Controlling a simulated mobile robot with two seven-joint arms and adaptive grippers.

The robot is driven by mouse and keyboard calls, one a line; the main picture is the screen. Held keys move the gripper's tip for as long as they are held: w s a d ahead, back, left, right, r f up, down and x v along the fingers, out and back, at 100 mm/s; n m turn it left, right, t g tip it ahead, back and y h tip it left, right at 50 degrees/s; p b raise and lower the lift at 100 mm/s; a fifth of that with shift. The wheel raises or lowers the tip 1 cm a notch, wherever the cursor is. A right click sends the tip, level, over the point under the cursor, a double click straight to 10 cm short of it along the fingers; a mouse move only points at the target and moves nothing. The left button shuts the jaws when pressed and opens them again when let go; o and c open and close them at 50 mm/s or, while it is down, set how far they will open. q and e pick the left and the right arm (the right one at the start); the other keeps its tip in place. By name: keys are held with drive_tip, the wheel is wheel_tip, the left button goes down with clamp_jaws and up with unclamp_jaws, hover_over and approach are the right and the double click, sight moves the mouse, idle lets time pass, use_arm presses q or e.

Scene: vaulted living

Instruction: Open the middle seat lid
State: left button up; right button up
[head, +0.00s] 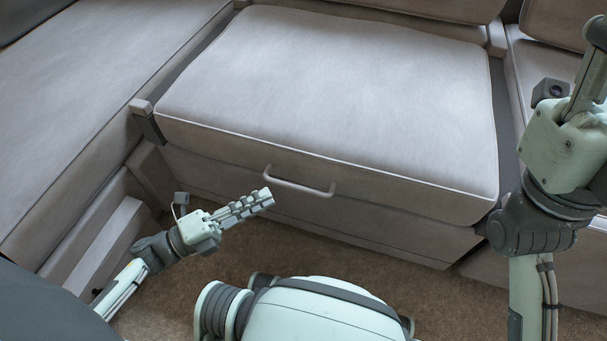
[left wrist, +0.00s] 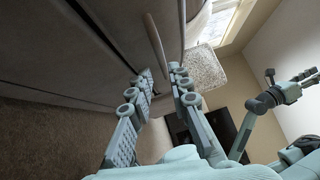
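The middle seat lid (head: 330,95) is a beige cushioned top with pale piping. It lies flat and closed on its seat base (head: 400,235). A bar handle (head: 299,184) is on the seat's front; it also shows in the left wrist view (left wrist: 155,45), just beyond the fingertips. My left gripper (head: 266,196) is left of and slightly below the handle in the head view, apart from it. Its fingers stand open with an empty gap in the left wrist view (left wrist: 161,74). My right gripper (head: 592,75) is raised at the right edge, partly cut off; its finger opening is unclear.
A long seat cushion (head: 75,110) runs along the left, and another seat (head: 535,75) stands at the right. A pale ledge (head: 100,240) is at lower left. Brown carpet (head: 440,300) lies in front of the seat base.

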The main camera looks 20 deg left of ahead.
sight(294, 185)
use_arm(q)
drive_tip(key=shift+m, duration=0.3)
drive_tip(key=x, duration=0.7)
drive_tip(key=shift+d+r+b, duration=0.15)
drive_tip(key=shift+d+b, duration=0.25)
drive_tip(key=shift+d, duration=0.1)
clamp_jaws()
